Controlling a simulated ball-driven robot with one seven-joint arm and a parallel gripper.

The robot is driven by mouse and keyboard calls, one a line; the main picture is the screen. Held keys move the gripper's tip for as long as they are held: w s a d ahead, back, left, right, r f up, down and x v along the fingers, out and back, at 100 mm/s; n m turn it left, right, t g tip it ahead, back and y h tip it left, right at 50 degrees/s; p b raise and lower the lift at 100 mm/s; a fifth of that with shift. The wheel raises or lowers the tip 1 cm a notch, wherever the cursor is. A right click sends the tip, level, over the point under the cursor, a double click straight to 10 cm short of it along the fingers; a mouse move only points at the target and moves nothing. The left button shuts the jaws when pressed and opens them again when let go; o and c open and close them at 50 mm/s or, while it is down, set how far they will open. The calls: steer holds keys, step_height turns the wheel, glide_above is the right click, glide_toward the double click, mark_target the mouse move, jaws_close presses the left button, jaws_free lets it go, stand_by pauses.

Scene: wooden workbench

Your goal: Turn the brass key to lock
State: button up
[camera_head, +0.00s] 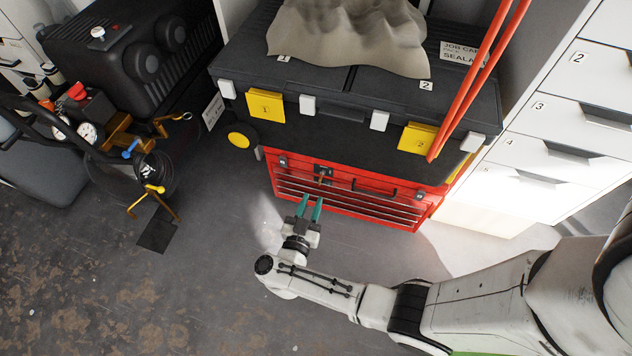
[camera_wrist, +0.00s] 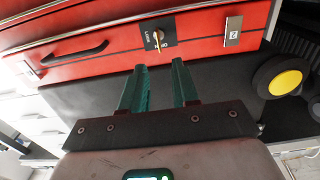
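The brass key (camera_wrist: 157,46) sits in a lock on a small black plate (camera_wrist: 148,32) on the front of the red tool chest (camera_wrist: 100,60). In the head view the plate (camera_head: 324,171) is on the chest's upper front, left of its handle; the key is tiny there. Lettering on the plate is partly readable in the wrist view. My gripper (camera_wrist: 160,66) has its two green fingers apart with nothing between them. It points at the key from a short distance, apart from it. My gripper also shows in the head view (camera_head: 310,202), in front of the chest.
A black case (camera_head: 340,115) with yellow latches rests above the chest, with a grey cloth (camera_head: 345,35) on it. Red pipes (camera_head: 480,80) stand at right, beside white drawers (camera_head: 560,150). A compressor and hoses (camera_head: 150,165) are at left. The floor before the chest is clear.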

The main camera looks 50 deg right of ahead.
mark_target(321, 179)
steer(key=b+x, duration=0.1)
steer(key=x, duration=0.6)
steer(key=shift+w+d, duration=0.15)
steer(key=shift+d, duration=0.2)
jaws_close()
